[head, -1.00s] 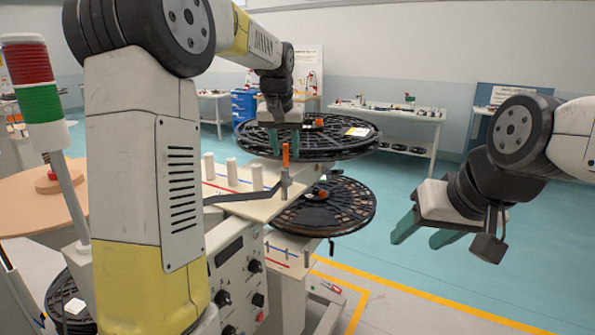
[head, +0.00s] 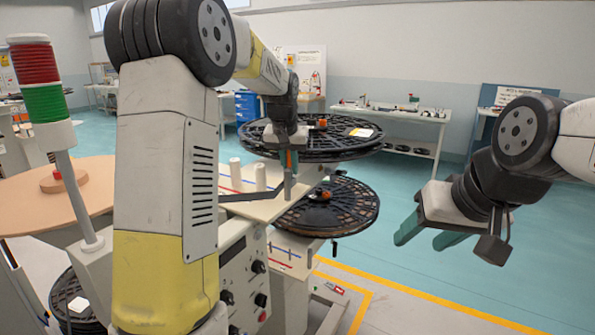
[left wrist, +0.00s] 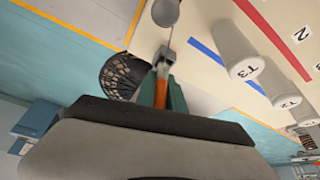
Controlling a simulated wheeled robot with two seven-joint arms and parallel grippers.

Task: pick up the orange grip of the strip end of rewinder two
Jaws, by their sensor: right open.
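The orange grip (left wrist: 161,92) stands upright at the strip end, above a small grey holder (left wrist: 164,56) on the cream panel (head: 252,207). In the left wrist view it lies between the two green fingers of my left gripper (left wrist: 162,95). In the head view my left gripper (head: 289,160) points down over the holder, and its fingers mostly hide the grip. The fingers are close on either side of the grip; I cannot tell whether they press on it. My right gripper (head: 432,233) is open and empty, away from the station at the right.
White posts (left wrist: 238,52) stand on the panel beside the grip, with red and blue lines. Two black reels (head: 328,207) lie behind the holder, one above the other. A red and green signal lamp (head: 42,98) stands at left. The floor at right is clear.

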